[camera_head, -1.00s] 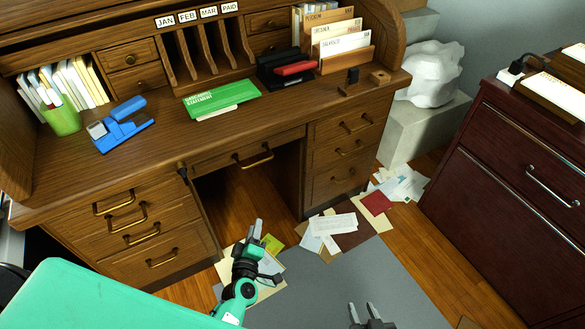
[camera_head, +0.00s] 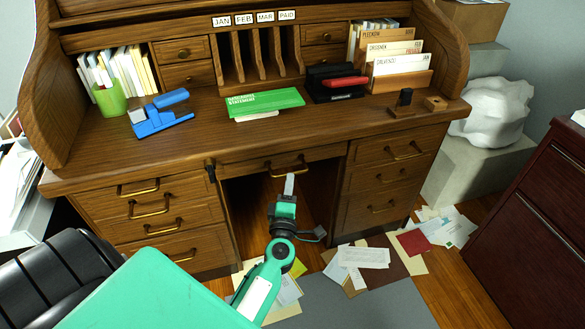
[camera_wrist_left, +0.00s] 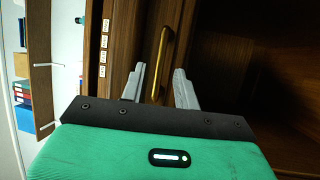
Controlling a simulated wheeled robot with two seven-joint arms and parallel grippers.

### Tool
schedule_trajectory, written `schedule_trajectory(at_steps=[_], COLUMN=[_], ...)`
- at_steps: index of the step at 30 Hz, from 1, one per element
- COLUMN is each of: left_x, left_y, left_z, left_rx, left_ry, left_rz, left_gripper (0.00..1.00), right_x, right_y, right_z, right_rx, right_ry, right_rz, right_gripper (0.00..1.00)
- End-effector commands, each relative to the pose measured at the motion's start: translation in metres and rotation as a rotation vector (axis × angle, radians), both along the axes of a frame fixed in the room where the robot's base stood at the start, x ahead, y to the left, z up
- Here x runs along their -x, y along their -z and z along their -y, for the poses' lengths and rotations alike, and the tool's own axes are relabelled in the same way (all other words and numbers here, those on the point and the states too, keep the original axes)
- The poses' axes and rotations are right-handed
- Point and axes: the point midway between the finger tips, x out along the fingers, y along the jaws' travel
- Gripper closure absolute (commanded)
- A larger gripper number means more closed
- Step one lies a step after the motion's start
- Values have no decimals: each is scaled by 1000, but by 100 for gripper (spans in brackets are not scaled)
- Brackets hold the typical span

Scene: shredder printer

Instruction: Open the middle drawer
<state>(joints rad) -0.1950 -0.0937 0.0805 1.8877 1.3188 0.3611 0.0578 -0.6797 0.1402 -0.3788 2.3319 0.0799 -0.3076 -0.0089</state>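The middle drawer (camera_head: 255,169) is the wide wooden drawer under the desktop, above the knee space. It looks shut. Its curved brass handle (camera_head: 288,168) is at the drawer's middle; in the left wrist view the handle (camera_wrist_left: 161,60) runs upright between my fingers. My left gripper (camera_head: 289,184) is just below and in front of the handle, pointing up at it. In the left wrist view my left gripper (camera_wrist_left: 159,85) is open, with one finger on each side of the handle. I cannot tell whether the fingers touch it. My right gripper is out of view.
Side drawers with brass handles flank the knee space, at left (camera_head: 150,207) and right (camera_head: 390,182). A black chair (camera_head: 60,285) is at lower left. Papers (camera_head: 365,257) litter the floor. A dark red cabinet (camera_head: 535,215) stands at right.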

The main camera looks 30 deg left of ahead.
Motion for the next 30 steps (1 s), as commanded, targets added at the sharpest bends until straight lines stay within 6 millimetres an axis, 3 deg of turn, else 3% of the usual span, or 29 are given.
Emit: schedule_trajectory(at_steps=[9,23,24,28,30], left_x=[-45,-56,-56,-56,-56], left_y=[-9,-10,-10,-11,-10], left_z=[-22,-28,-28,-28,-28], left_rx=[0,-1,-1,-1,-1], left_ry=[0,1,1,1,1], left_rz=[1,-1,-1,-1,-1], left_gripper=[69,69,71,96,100], right_x=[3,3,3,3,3], right_y=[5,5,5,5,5], right_z=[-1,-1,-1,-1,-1], right_rx=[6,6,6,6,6], right_ry=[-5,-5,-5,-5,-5], right_rz=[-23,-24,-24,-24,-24], right_gripper=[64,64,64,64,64])
